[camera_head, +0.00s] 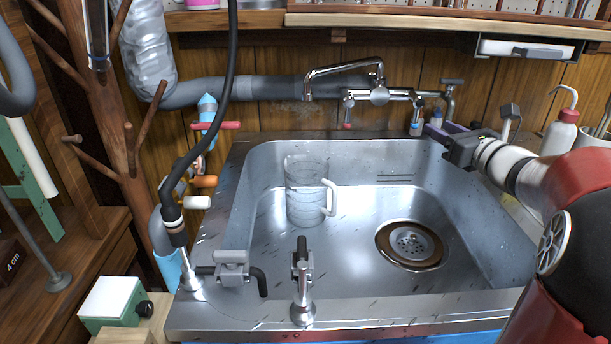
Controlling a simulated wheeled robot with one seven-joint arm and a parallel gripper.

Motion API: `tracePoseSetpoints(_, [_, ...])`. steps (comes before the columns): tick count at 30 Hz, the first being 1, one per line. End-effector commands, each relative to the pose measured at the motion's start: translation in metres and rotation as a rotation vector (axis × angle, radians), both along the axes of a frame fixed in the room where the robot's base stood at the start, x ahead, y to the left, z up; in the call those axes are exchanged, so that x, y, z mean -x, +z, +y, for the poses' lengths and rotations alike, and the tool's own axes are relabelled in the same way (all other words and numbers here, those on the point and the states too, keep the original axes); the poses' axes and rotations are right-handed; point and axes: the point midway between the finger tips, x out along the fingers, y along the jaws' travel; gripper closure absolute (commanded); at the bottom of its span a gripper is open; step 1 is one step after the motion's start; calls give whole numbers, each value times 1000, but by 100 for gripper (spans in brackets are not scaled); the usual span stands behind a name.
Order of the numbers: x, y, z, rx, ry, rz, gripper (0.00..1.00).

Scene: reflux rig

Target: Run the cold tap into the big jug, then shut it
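The big jug (304,192) is clear, graduated, with a white handle on its right. It stands upright in the left part of the steel sink; I see no clear water level in it. The wall tap (379,95) has a spout (309,92) reaching left, its end above and behind the jug. No stream shows under it. A red-marked handle (347,113) is on the tap's left, and a blue-marked part (417,122) is under its right end. My gripper (438,132) is just right of that blue part, pointing left; contact and finger opening are unclear.
The steel sink (262,240) has a drain (411,243) right of the jug. Small fittings stand on its front rim, including a grey tap (302,285). A black hose (222,110) hangs at left. A red-capped wash bottle (561,130) stands behind my arm.

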Motion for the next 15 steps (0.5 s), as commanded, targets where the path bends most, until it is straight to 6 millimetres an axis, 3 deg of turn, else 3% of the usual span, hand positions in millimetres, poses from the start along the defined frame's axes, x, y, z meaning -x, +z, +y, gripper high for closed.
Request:
tracePoseSetpoints(7, [-8,0,3,1,0,0,61])
tracePoseSetpoints(15, [-37,0,14,0,2,1,61])
